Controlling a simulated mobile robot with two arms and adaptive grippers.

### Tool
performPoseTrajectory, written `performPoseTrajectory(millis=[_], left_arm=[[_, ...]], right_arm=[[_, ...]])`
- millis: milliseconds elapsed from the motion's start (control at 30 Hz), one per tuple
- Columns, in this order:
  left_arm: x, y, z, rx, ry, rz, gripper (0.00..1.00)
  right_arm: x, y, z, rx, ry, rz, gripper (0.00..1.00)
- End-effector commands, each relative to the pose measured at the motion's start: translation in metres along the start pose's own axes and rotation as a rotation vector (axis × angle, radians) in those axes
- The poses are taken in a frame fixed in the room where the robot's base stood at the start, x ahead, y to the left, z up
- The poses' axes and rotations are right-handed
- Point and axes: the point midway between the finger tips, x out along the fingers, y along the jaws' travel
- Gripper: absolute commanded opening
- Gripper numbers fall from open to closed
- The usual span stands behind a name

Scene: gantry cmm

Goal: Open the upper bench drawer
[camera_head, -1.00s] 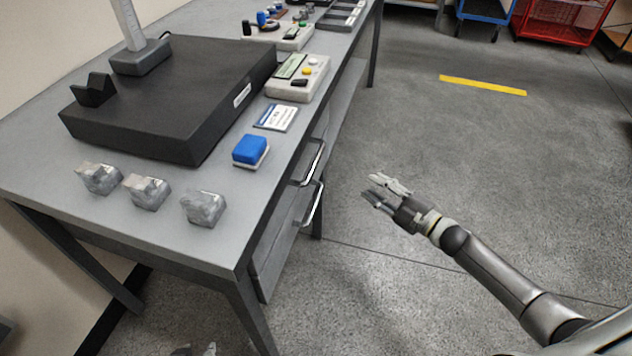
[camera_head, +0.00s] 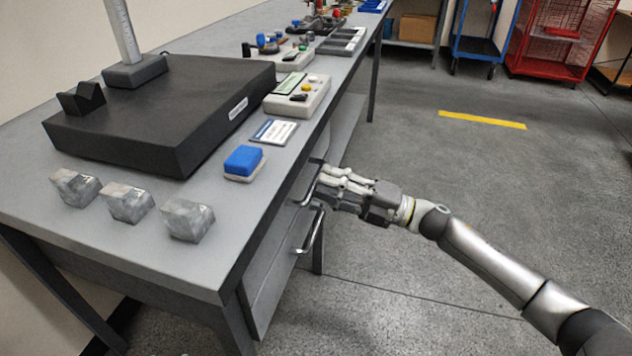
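The upper bench drawer shows only as a narrow strip of front below the bench top, with its curved metal handle (camera_head: 305,190). The drawer looks closed. My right gripper (camera_head: 324,182) is at this handle, its fingers spread with a gap between them and their tips at or just beside the bar. The fingers hide part of the handle, and I cannot tell whether they touch it. The lower drawer's handle (camera_head: 311,234) is below, clear of the gripper. My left gripper is not in view.
The bench top (camera_head: 200,258) carries a black surface plate (camera_head: 140,125), several grey metal blocks, a blue-topped block (camera_head: 243,162), a card and a control box (camera_head: 297,98). A bench leg stands below the drawers. Open floor (camera_head: 460,180) lies to the right, with carts at the back.

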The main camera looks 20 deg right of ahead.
Motion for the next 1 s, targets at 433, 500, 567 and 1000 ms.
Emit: performPoseTrajectory(millis=[433, 500, 567, 1000], left_arm=[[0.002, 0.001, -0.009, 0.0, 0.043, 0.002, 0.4], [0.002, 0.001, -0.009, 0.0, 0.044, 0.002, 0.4], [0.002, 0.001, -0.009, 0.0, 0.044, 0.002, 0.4], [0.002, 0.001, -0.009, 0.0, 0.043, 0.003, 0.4]], right_arm=[[0.032, -0.001, 0.001, 0.001, -0.002, -0.001, 0.34], [0.032, -0.001, 0.001, 0.001, -0.002, -0.001, 0.34], [0.032, -0.001, 0.0, 0.001, -0.001, -0.001, 0.34], [0.032, -0.001, 0.0, 0.001, -0.001, -0.001, 0.0]])
